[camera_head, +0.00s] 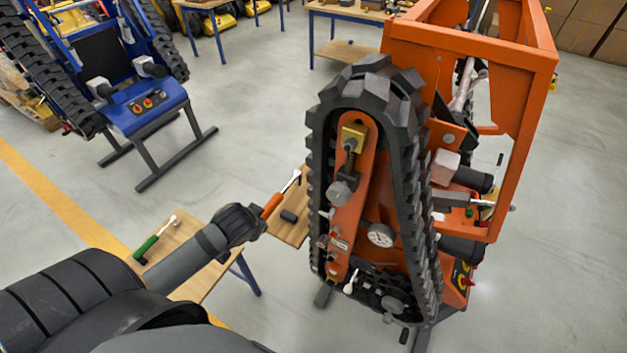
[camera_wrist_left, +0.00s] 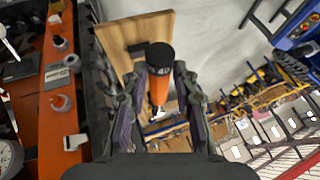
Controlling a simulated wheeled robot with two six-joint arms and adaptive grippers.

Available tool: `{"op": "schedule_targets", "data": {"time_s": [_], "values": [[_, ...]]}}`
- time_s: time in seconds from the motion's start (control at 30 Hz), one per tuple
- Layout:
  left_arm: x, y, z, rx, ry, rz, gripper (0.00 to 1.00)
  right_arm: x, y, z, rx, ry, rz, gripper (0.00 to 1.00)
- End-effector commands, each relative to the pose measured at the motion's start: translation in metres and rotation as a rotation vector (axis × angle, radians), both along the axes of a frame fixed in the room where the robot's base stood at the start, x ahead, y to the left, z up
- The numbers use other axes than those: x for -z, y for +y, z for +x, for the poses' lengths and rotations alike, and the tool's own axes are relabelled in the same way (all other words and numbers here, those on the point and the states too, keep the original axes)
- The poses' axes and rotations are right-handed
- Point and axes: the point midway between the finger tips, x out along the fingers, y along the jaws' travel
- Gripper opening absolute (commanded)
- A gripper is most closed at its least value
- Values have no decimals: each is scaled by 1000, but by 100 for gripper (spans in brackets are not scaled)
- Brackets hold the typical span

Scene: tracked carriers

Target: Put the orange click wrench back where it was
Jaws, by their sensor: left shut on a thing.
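The orange click wrench (camera_head: 271,206) is in my left gripper (camera_head: 257,217), its metal head pointing up and right towards the tracked carrier. In the left wrist view the orange handle (camera_wrist_left: 159,90) with its black end stands between the two fingers of the left gripper (camera_wrist_left: 160,100), which are shut on it. A green-handled wrench (camera_head: 146,246) lies on the wooden table (camera_head: 205,275) below and left of the gripper. The held wrench appears above the table; its exact height is not clear. My right gripper is not in view.
An orange tracked carrier (camera_head: 350,210) with a black track and gauge (camera_head: 381,235) stands close right of the gripper. A dark block (camera_head: 289,215) lies on the table's far part. A blue carrier (camera_head: 140,110) stands farther back left. Grey floor between is clear.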

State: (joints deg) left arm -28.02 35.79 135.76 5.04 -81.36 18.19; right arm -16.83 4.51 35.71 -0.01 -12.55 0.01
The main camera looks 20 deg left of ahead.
Motion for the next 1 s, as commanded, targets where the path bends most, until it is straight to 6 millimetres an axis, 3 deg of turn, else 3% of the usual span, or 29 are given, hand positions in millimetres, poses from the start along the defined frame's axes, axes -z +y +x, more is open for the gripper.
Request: {"op": "schedule_targets", "data": {"time_s": [0.13,0.27,0.37,0.5,0.67,0.87,1.0], "values": [[12,-4,25,-6,-8,-14,0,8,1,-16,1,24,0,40],[24,-5,62,-5,-6,-11,0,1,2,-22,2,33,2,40],[35,-7,91,-1,-4,-8,0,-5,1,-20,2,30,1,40],[68,-7,114,1,-1,-3,0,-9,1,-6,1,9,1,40],[89,-8,131,1,-3,-1,0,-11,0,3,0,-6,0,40],[96,-8,136,1,-3,-1,0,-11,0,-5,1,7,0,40],[118,-8,137,1,1,-3,0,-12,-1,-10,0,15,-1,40]]}}
